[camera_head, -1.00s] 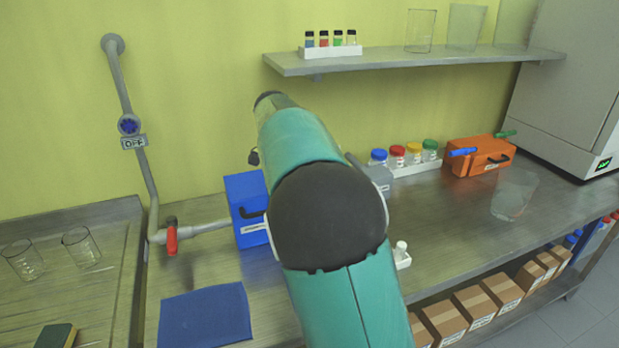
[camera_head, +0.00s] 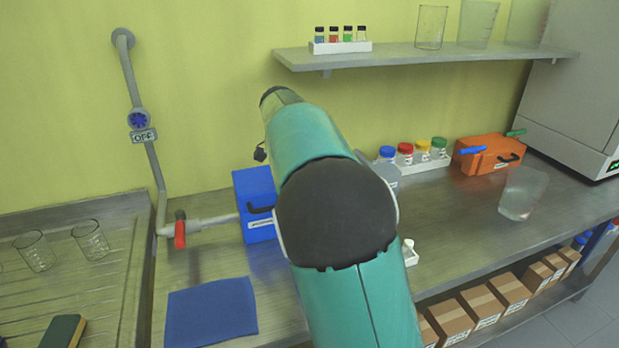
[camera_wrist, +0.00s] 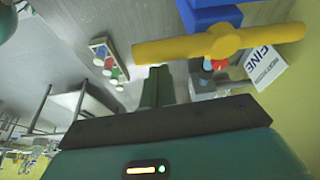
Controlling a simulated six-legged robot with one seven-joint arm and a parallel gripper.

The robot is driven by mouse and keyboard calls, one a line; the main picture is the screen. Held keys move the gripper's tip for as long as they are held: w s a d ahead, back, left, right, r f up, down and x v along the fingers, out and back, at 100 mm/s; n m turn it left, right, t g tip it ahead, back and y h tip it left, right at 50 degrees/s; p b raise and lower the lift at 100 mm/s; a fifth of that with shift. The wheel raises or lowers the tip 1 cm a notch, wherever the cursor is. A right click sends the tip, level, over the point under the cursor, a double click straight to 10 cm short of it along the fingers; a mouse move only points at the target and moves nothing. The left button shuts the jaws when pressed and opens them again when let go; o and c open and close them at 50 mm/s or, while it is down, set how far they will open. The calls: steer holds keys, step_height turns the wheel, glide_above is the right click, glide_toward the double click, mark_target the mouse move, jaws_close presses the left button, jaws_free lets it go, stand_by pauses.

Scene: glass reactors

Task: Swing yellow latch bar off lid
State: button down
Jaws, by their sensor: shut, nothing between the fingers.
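The yellow latch bar (camera_wrist: 175,50) crosses the upper right of the wrist view, with a rounded hub near its middle. A blue part (camera_wrist: 208,14) lies against the hub at the picture's top. My gripper (camera_wrist: 158,72) is shut and empty. Its dark green fingers point up the picture, with their tips just below the bar's left arm; I cannot tell whether they touch it. The lid cannot be made out. In the head view my arm covers the middle of the bench, and the bar and gripper are hidden.
In the head view, a blue box (camera_head: 257,228) stands left of my arm. A blue mat (camera_head: 212,312) lies on the bench. An orange box (camera_head: 489,157) and a clear glass vessel (camera_head: 522,192) are at right. A shelf (camera_head: 430,56) with glassware is above. A white label (camera_wrist: 267,68) shows in the wrist view.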

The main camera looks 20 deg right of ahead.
step_height(320, 180, up, 10)
stand_by(0.5)
stand_by(0.3)
steer(key=s+a+f+n+t+y, duration=0.1)
steer(key=s+a+n+t+y, duration=0.2)
steer(key=s+n, duration=1.05)
steer(key=s+a+f+n+t, duration=0.1)
steer(key=s+a+f, duration=0.2)
steer(key=s, duration=0.6)
steer(key=s+a+f+n+t+y, duration=0.1)
steer(key=s+a+f+n, duration=0.1)
steer(key=s+f, duration=0.4)
steer(key=s+a, duration=0.1)
steer(key=s, duration=0.2)
steer(key=shift+f, duration=0.35)
steer(key=shift+s+n, duration=0.1)
steer(key=shift+n, duration=0.15)
